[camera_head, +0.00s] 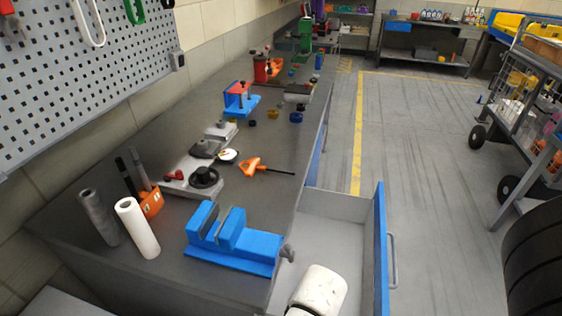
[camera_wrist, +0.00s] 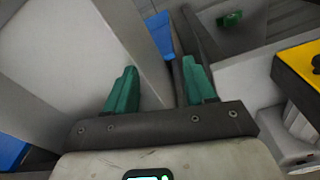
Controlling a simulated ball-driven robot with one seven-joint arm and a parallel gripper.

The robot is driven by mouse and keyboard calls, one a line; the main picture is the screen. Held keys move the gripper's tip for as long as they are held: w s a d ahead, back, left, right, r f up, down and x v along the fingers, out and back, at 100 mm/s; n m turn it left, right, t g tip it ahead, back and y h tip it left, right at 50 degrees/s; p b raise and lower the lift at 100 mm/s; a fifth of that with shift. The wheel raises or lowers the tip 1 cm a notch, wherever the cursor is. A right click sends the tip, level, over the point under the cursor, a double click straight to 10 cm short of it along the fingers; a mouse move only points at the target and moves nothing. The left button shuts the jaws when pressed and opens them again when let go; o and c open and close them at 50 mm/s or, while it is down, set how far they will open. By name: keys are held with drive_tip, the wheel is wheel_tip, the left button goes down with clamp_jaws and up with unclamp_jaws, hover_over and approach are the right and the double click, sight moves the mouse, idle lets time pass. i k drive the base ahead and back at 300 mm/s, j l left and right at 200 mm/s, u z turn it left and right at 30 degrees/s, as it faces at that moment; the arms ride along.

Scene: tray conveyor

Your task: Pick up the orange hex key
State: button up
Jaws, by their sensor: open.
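The orange hex key (camera_head: 253,166) lies on the dark grey workbench (camera_head: 280,143), close to its right edge, in the head view. Its orange handle is at the left and its thin dark shaft points right toward the bench edge. My gripper (camera_wrist: 160,78) shows in the wrist view with two green fingers spread apart and nothing between them. The hex key does not show in the wrist view. In the head view a white part of my arm is at the bottom, over the open drawer, and the fingers cannot be seen there.
A blue vise (camera_head: 238,241) stands on the bench nearer than the hex key. A grey machine with a black round part (camera_head: 204,177) is to its left. An open drawer (camera_head: 380,240) juts out at the right. A cart (camera_head: 530,120) stands further right.

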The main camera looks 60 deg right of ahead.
sight(253, 163)
drive_tip(key=i+z, duration=0.1)
drive_tip(key=z, duration=0.35)
drive_tip(key=i+z, duration=0.15)
drive_tip(key=z, duration=0.3)
drive_tip(key=k+u, duration=0.1)
drive_tip(key=k+j, duration=0.05)
